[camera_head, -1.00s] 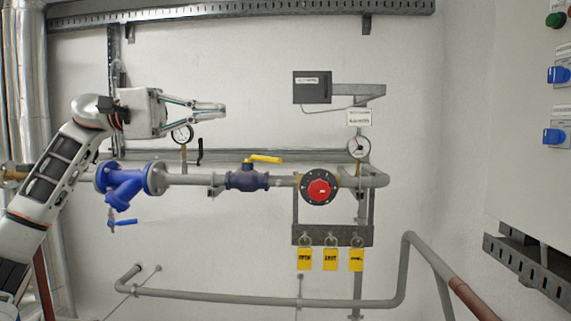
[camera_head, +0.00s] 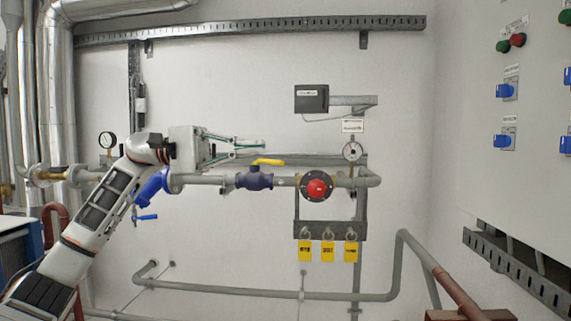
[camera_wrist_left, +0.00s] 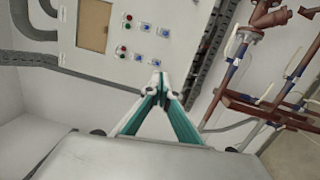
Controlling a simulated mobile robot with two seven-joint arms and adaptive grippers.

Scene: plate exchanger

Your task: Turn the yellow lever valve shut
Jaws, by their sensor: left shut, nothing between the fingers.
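The yellow lever (camera_head: 268,162) sits on top of a dark blue valve body (camera_head: 255,179) in the grey horizontal pipe in the head view. The lever lies roughly along the pipe and points right. My left gripper (camera_head: 264,147) is shut and empty. In the head view its tips appear just above the lever; I cannot tell the gap in depth. The left wrist view shows the closed fingers (camera_wrist_left: 158,88) pointing toward a wall cabinet, and the lever does not show there. My right gripper is not in view.
Yellow tags (camera_head: 327,250) hang below. A blue strainer (camera_head: 151,186) is partly behind my left arm. A control cabinet (camera_head: 520,120) stands at right. The wall above the pipe is mostly clear.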

